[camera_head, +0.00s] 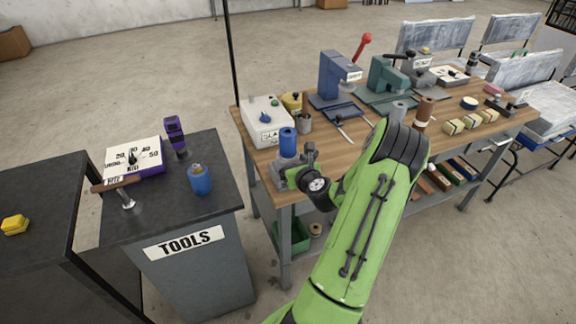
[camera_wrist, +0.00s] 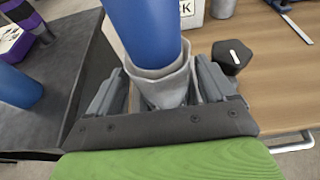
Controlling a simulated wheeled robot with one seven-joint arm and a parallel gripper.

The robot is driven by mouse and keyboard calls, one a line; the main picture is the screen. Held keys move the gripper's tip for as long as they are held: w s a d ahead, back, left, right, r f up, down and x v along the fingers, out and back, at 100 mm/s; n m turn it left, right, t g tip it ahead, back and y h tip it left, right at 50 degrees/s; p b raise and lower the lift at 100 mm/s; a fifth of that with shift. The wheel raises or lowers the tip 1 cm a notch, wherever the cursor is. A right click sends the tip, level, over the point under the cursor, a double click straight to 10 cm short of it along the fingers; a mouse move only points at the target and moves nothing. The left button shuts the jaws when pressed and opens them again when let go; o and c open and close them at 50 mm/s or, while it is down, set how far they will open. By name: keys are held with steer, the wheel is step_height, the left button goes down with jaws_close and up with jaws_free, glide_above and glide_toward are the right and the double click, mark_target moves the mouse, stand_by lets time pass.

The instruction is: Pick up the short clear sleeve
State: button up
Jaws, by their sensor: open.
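A greyish, see-through-looking sleeve (camera_wrist: 160,88) surrounds the lower part of a tall blue cylinder (camera_wrist: 148,32) in the wrist view; I take it for the short clear sleeve. In the head view the blue cylinder (camera_head: 287,142) stands upright at the near left corner of the wooden workbench, with a pale grey part below it. My gripper (camera_wrist: 161,80) is open, with one finger on each side of the sleeve. I cannot tell whether the fingers touch it. In the head view my wrist partly covers this spot.
A dark hexagonal piece (camera_wrist: 232,56) lies close to the right finger. A white box (camera_head: 264,121) and a grey cup (camera_head: 304,123) stand behind the cylinder. The black-topped tools cabinet (camera_head: 222,203), with another blue cylinder (camera_head: 199,180), is to the left.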

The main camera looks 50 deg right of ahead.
mark_target(291, 136)
steer(key=x, duration=0.3)
steer(key=shift+c, duration=0.4)
steer(key=c, duration=0.6)
step_height(291, 136, up, 10)
steer(key=p, duration=0.4)
steer(key=shift+r, duration=0.15)
